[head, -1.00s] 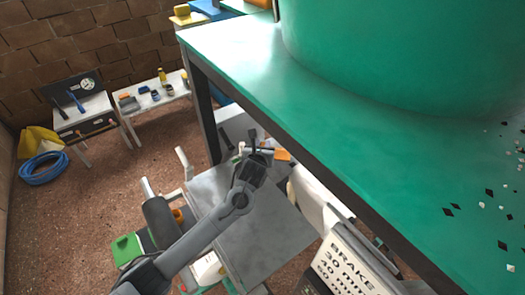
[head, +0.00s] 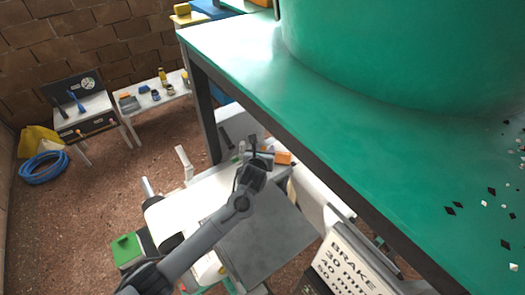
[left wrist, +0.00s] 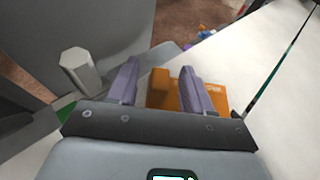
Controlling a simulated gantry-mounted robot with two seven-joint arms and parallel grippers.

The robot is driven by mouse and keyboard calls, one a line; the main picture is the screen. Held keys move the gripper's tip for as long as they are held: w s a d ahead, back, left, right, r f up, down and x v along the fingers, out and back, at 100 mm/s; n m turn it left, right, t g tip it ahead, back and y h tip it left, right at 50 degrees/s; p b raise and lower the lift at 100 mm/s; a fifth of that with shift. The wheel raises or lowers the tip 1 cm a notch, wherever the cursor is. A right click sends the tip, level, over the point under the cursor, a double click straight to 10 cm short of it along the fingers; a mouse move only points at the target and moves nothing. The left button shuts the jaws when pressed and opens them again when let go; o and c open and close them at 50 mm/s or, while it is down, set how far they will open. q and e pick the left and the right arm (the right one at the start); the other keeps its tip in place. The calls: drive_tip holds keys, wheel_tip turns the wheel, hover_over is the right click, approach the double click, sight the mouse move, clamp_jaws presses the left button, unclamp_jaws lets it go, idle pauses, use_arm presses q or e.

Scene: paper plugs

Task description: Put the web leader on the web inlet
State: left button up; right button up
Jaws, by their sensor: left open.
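My left gripper (head: 258,146) reaches over a machine below the green bench, and its jaws are open. In the left wrist view, its two purple-grey fingers (left wrist: 159,82) stand either side of part of an orange block (left wrist: 160,88). The orange part also shows beside the gripper in the head view (head: 283,157). I cannot tell whether the fingers touch it. A white sheet, seemingly the paper web (head: 172,217), lies left of and under my left arm. Which part is the web leader or the web inlet is not clear. My right gripper is out of view.
A grey plate (head: 265,245) lies beside the arm. A sign reading BRAKE (head: 350,265) stands at the lower right. The green bench (head: 240,60) with a large green drum (head: 400,50) fills the upper right. A pale post (left wrist: 78,70) stands left of the fingers.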

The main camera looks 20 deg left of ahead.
use_arm(q)
drive_tip(key=shift+r, duration=0.1)
drive_tip(key=shift+s+r, duration=0.15)
drive_tip(key=shift+s, duration=0.05)
drive_tip(key=p+v, duration=0.2)
drive_tip(key=v, duration=0.8)
drive_tip(key=shift+s+r, duration=0.1)
drive_tip(key=shift+r, duration=0.05)
drive_tip(key=shift+s+d+r, duration=0.15)
drive_tip(key=shift+s, duration=0.5)
